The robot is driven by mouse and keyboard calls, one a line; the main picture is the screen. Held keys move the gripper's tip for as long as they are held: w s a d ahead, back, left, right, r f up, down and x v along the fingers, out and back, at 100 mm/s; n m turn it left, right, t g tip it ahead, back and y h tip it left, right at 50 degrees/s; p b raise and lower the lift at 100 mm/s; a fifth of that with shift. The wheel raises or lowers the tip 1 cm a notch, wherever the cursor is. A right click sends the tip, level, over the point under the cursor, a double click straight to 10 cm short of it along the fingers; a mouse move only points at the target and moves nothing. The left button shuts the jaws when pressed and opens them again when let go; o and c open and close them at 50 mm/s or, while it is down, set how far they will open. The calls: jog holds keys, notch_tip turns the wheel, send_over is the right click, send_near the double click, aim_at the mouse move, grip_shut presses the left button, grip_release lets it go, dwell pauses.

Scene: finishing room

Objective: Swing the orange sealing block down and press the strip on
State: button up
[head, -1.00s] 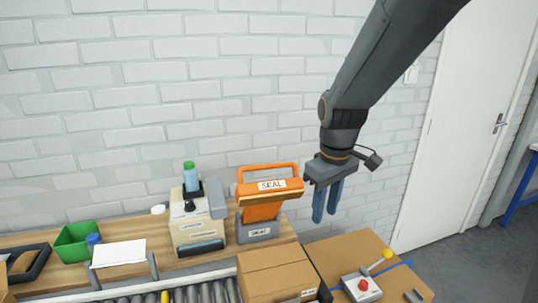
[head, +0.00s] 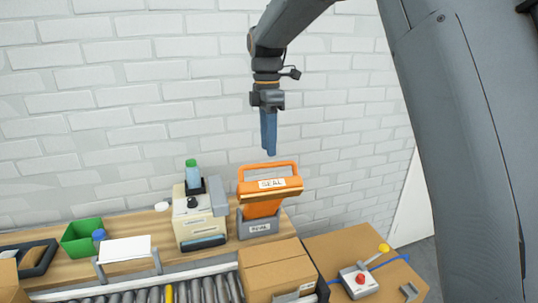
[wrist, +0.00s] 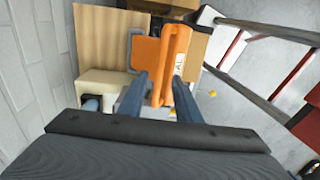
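The orange sealing block (head: 263,205), labelled SEAL, stands raised and tilted on its grey base (head: 258,228), with an orange bar handle (head: 268,165) along its top. A brown band runs along its lower front edge; I cannot tell whether this is the strip. Nothing is held.
A closed cardboard carton (head: 276,268) sits on the roller conveyor (head: 195,291) in front of the block. A cream dispenser (head: 198,220) stands close on the left. A control box with a red button (head: 359,282) and yellow-knobbed lever is at right. The brick wall is close behind.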

jog(key=shift+s+d+f+p, duration=0.1)
jog(key=shift+f+p, duration=0.3)
jog(key=shift+f, duration=0.8)
jog(key=shift+s+f+p, duration=0.1)
jog(key=shift+f+p, duration=0.3)
jog(key=shift+f, duration=0.75)
grip_shut()
